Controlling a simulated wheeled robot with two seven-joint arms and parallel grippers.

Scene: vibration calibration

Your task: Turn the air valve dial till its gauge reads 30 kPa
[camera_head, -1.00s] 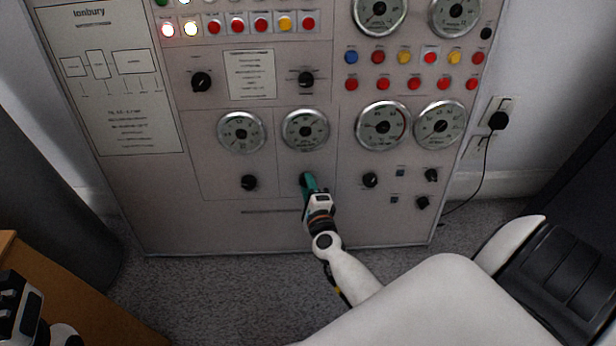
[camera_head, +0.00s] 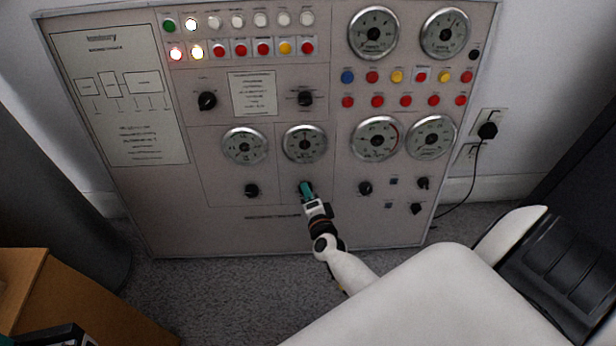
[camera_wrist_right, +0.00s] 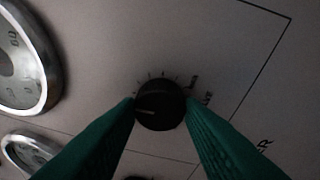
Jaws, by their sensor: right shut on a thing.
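My right gripper (camera_head: 306,186) reaches the lower middle of the grey panel. In the right wrist view, its teal fingers (camera_wrist_right: 160,108) are shut on a round black dial (camera_wrist_right: 160,104), one on each side. A pale line shows on the dial's face, and printed tick marks lie around it. In the head view the gripper mostly hides this dial. A round gauge (camera_head: 304,144) with a silver rim is straight above it; its needle and numbers are too small to read. A dark part of my left gripper (camera_head: 52,337) shows at the bottom left edge; its fingertips are not clear.
Other black knobs (camera_head: 251,190) and (camera_head: 365,188) sit on either side of the held dial. More gauges, coloured buttons and lamps (camera_head: 263,48) fill the panel above. A wooden cabinet (camera_head: 75,300) stands at the lower left. A black plug and cable (camera_head: 487,131) are at the right.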

